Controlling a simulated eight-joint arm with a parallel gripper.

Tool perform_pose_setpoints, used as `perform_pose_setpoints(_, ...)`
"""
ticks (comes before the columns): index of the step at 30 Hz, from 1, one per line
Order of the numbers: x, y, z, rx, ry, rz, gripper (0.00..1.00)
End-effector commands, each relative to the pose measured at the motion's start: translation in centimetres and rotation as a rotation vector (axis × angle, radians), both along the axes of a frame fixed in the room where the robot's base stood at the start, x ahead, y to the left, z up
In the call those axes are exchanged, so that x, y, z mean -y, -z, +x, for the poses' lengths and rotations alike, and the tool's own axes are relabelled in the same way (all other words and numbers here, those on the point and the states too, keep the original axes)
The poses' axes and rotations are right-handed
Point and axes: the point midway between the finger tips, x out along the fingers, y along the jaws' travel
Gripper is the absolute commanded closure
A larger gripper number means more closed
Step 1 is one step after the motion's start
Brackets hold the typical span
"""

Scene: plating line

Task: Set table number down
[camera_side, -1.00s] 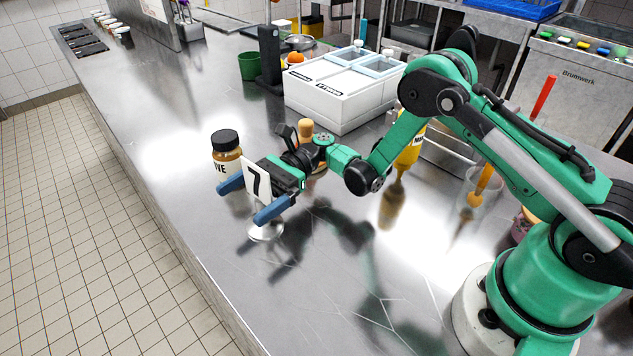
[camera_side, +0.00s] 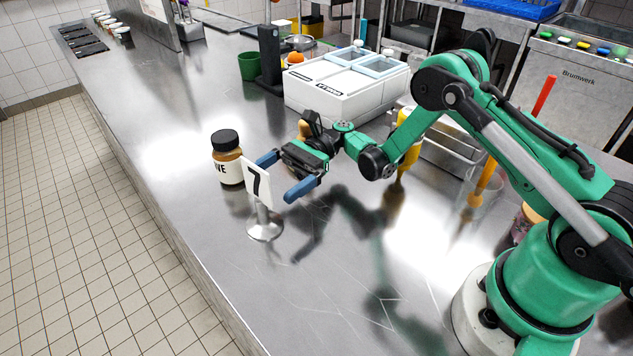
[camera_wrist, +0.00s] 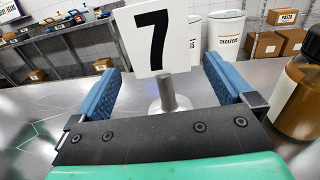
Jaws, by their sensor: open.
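The table number (camera_side: 257,184) is a white card with a black 7 on a metal post with a round base (camera_side: 265,231). It stands upright on the steel counter, near the front edge. My gripper (camera_side: 284,176) is open and empty, just to the right of the card in the side view. In the wrist view the table number (camera_wrist: 153,38) stands ahead, its post (camera_wrist: 168,95) appearing between my gripper's blue fingers (camera_wrist: 166,88), with a gap on each side.
A dark-lidded jar (camera_side: 227,163) stands close behind the table number; it also shows at the right of the wrist view (camera_wrist: 300,98). A white container box (camera_side: 345,92) and a yellow bottle (camera_side: 409,150) stand farther back. The counter at the front (camera_side: 300,290) is clear.

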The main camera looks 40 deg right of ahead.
Motion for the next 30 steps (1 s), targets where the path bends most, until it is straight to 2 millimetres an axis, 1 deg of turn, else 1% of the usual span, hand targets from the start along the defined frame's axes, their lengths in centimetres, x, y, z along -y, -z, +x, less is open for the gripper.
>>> perform_pose_setpoints(3,0.2,-0.4,0.1,0.000,0.001,0.000,0.00)
perform_pose_setpoints(9,2.6,-3.9,0.3,0.000,0.002,0.000,0.00)
perform_pose_setpoints(11,2.6,-4.3,0.3,0.000,0.000,0.000,0.00)
perform_pose_setpoints(14,1.5,-4.3,0.1,0.000,-0.003,0.000,0.00)
perform_pose_setpoints(18,-0.6,-4.3,-0.1,0.000,-0.004,0.000,0.00)
perform_pose_setpoints(21,-1.8,-4.3,-0.2,0.000,-0.003,0.000,0.00)
perform_pose_setpoints(25,-2.6,-4.3,-0.3,0.000,-0.001,0.000,0.00)
perform_pose_setpoints(30,-2.8,-4.3,-0.3,0.000,0.000,0.000,0.00)
